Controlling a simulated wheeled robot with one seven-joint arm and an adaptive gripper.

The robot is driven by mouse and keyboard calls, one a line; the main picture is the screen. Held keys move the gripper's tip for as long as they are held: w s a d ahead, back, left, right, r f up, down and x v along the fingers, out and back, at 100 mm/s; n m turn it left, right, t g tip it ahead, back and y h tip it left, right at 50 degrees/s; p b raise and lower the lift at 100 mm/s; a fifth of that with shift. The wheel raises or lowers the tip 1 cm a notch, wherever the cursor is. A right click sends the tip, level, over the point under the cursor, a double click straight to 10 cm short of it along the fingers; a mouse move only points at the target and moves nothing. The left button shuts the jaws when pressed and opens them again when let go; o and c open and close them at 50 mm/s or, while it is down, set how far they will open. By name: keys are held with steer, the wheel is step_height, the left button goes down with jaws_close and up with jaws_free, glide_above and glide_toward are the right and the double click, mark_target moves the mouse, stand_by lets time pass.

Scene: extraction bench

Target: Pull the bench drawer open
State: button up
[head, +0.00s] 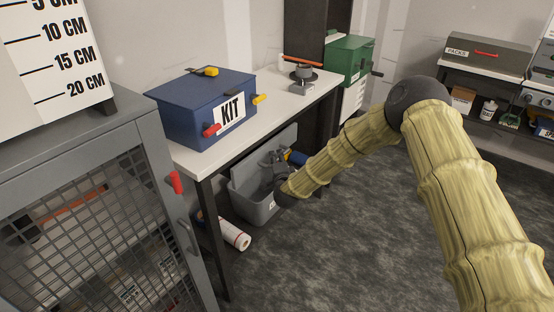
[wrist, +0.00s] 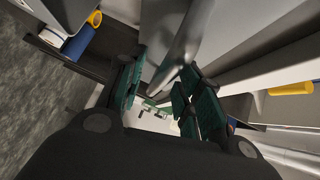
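The bench (head: 305,102) has a white top and dark legs. My gripper (head: 281,163) is at its front, just below the top's edge, beside a grey tub-like body (head: 250,200). I cannot tell whether that body is the drawer or a separate bin. In the wrist view my gripper (wrist: 160,95) has dark green finger pads standing apart. A smooth grey bar (wrist: 182,42), which looks like a handle, runs between them. I see no clear grip on it. The drawer front is not clearly seen in the head view; my arm covers part of that area.
A blue KIT box (head: 195,105) stands on the bench. A mesh-door cabinet (head: 75,165) is close on the left. A white roll (head: 235,235) lies low by the bench leg. A green box (head: 348,58) is at the back. The carpet (head: 340,245) before the bench is clear.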

steer(key=shift+w+a+f, duration=0.1)
steer(key=shift+w, duration=0.25)
jaws_close()
